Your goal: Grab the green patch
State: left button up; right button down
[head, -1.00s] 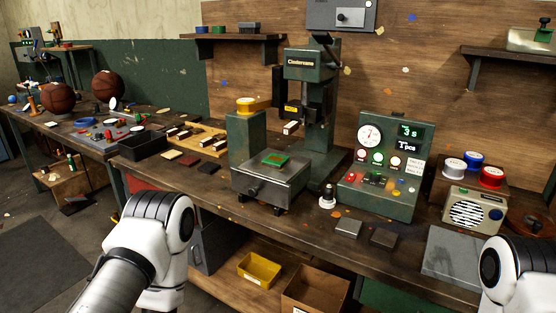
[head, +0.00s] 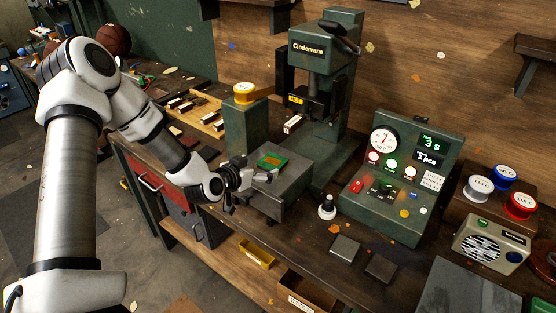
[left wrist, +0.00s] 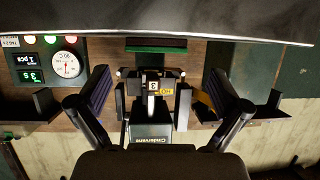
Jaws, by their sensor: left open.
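The green patch (head: 272,160), a small flat piece with a reddish-brown mark on top, lies on the grey metal bed (head: 290,185) of the press. It shows edge-on as a green strip in the left wrist view (left wrist: 157,46). My left gripper (head: 262,173) is at the near left edge of the bed, close to the patch. Its fingers are spread wide with nothing between them in the left wrist view (left wrist: 160,92); the patch appears centred between them, beyond the fingertips. My right gripper is not in view.
The green press (head: 322,65) stands behind the bed, with a post topped by a yellow spool (head: 244,92) at left. A control box (head: 400,175) stands at right. Two dark square plates, one here (head: 345,248), lie on the bench. A wooden tray (head: 205,115) is at left.

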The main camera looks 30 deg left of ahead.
aim_at(271, 163)
pick_arm(q)
jog(key=x, duration=0.5)
jog(key=shift+d+f+p, duration=0.1)
jog(key=shift+d+p, duration=0.15)
jog(key=shift+p, duration=0.05)
jog(key=shift+s, duration=0.15)
jog(key=shift+c, duration=0.7)
jog(key=c, duration=1.1)
jog(key=shift+o, duration=0.2)
